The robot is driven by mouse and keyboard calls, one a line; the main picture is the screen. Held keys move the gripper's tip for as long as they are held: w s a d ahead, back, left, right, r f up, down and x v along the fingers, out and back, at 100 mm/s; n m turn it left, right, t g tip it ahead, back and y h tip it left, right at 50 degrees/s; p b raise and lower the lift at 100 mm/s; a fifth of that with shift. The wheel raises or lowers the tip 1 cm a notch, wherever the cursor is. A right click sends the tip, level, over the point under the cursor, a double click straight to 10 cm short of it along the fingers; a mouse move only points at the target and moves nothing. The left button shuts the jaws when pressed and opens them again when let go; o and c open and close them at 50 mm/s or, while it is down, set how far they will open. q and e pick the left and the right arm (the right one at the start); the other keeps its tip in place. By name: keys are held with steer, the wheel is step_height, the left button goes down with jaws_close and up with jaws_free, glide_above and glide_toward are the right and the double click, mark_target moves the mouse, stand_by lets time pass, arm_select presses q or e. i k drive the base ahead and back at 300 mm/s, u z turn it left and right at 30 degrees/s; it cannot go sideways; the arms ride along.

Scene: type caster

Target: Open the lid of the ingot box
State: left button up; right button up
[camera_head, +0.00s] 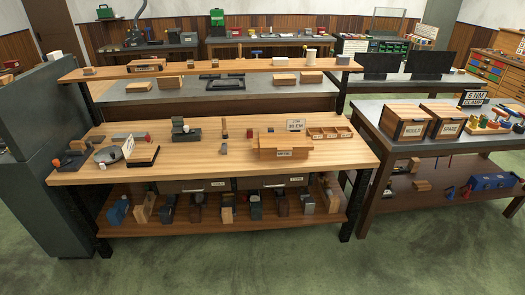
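A wooden box (285,143) with a small white label on its front sits right of centre on the main workbench. Its lid looks shut, and the label is too small to read surely. Two more wooden boxes with white front labels stand on the right table: a left one (404,122) and a right one (447,120). Both look closed. I cannot tell surely from the labels which is the ingot box. Neither of my grippers shows in the head view.
The workbench (210,160) has bare wood left of the central box. A divided wooden tray (329,133) and a white sign (295,125) stand behind it. A dark green device (185,131) stands further left. A raised shelf (215,68) runs behind. Green floor (270,262) in front is clear.

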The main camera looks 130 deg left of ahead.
mark_target(283, 142)
steer(key=u, duration=3.85)
steer(key=i, duration=2)
steer(key=u, duration=0.65)
